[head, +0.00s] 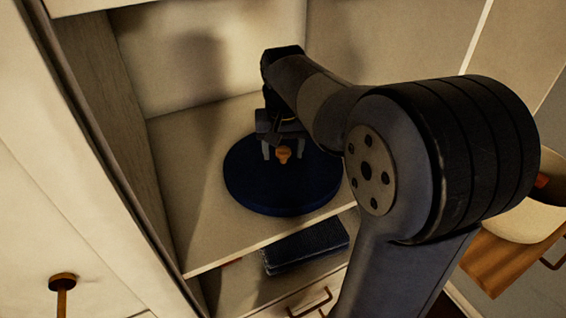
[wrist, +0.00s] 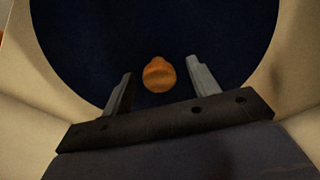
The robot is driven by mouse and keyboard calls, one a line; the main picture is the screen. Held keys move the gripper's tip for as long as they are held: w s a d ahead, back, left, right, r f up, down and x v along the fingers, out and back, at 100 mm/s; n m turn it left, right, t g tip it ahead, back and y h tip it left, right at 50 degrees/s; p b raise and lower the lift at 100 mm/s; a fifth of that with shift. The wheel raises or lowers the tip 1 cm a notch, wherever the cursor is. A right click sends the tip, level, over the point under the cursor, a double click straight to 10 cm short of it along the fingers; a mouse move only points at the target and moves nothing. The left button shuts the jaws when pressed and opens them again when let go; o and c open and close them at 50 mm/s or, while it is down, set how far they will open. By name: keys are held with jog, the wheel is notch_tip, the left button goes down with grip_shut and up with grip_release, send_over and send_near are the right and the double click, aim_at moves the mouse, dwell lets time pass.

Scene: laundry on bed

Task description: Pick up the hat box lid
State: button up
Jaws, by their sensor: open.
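The hat box lid (head: 250,190) is a round, dark blue disc with a small orange-brown knob (head: 283,154) on top. It lies flat on a shelf inside a cabinet. My gripper (head: 282,150) is over the lid, its two fingers pointing down on either side of the knob. In the wrist view, the fingers (wrist: 160,88) are apart, and the knob (wrist: 158,75) shows in the gap between and just beyond their tips. The fingers do not visibly touch it. My arm hides part of the lid's right side in the head view.
The shelf (head: 190,235) is clear around the lid, with cabinet walls at the left and back. A dark blue folded item or book (head: 305,247) lies on a lower level. A drawer handle (head: 310,303) is below. A pale bowl-like thing (head: 525,220) stands at the right.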

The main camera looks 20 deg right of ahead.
jog(key=shift+w+d+f, duration=0.1)
jog(key=shift+f, duration=0.25)
jog(key=shift+c, duration=0.3)
jog(key=c, duration=1)
